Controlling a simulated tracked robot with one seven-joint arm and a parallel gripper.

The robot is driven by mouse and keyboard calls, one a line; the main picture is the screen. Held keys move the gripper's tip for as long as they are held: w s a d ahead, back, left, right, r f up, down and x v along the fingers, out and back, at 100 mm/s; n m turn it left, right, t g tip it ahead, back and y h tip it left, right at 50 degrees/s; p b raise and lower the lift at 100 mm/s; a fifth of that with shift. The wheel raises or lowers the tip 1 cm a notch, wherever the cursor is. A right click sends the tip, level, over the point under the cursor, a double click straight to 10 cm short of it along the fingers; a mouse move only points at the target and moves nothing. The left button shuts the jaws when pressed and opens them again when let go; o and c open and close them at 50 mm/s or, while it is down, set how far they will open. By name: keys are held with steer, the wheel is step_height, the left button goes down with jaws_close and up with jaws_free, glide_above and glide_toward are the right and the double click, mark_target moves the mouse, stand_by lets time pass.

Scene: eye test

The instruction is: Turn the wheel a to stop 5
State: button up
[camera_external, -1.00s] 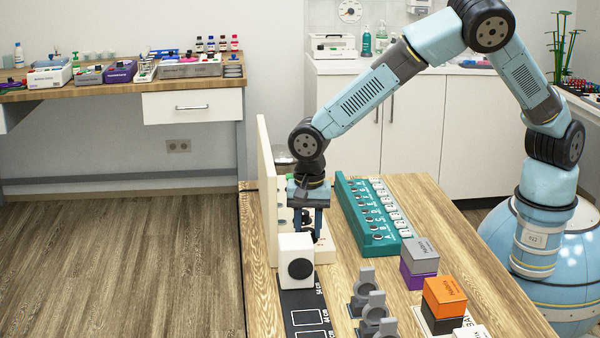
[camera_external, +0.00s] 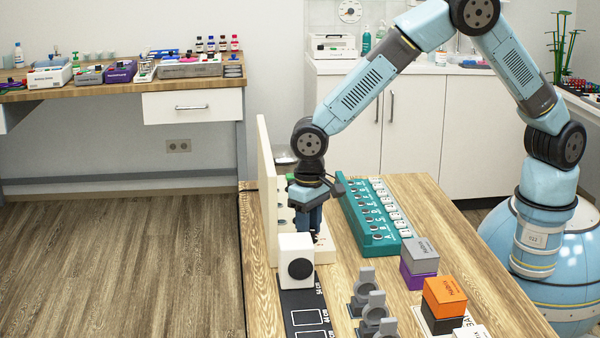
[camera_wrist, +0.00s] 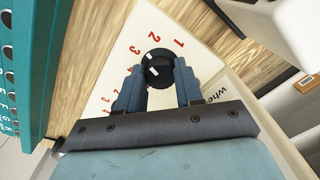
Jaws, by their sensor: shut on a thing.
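The wheel, a round black knob (camera_wrist: 158,66) with white marks on it, sits on a cream plate (camera_wrist: 198,55) in the wrist view. Red numbers curve around it on the plate; 1, 2 and 3 are readable and others lie lower left, partly hidden. Part of a printed label starting "whe" shows at the right. My gripper (camera_wrist: 160,72) is shut on the wheel, one blue finger on each side. Which number the wheel's mark points to I cannot tell. In the external view my gripper (camera_external: 311,224) points down at the plate, and its fingers hide the wheel.
A tall cream panel (camera_external: 267,190) stands close left of my gripper. A white box with a black disc (camera_external: 297,262) is just in front. A teal rack (camera_external: 372,222) lies to the right. Grey stands (camera_external: 372,308) and stacked boxes (camera_external: 444,298) are nearer the front.

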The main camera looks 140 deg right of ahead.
steer(key=n, duration=0.5)
steer(key=shift+d+r+n, duration=0.1)
steer(key=shift+d+n, duration=0.05)
steer(key=shift+n, duration=0.15)
steer(key=n, duration=1)
steer(key=shift+d+n, duration=0.1)
steer(key=shift+n, duration=0.3)
steer(key=shift+w+n, duration=0.1)
steer(key=shift+n, duration=2.1)
steer(key=o, duration=1)
steer(key=shift+o, duration=0.2)
step_height(320, 180, up, 14)
steer(key=shift+f, duration=0.2)
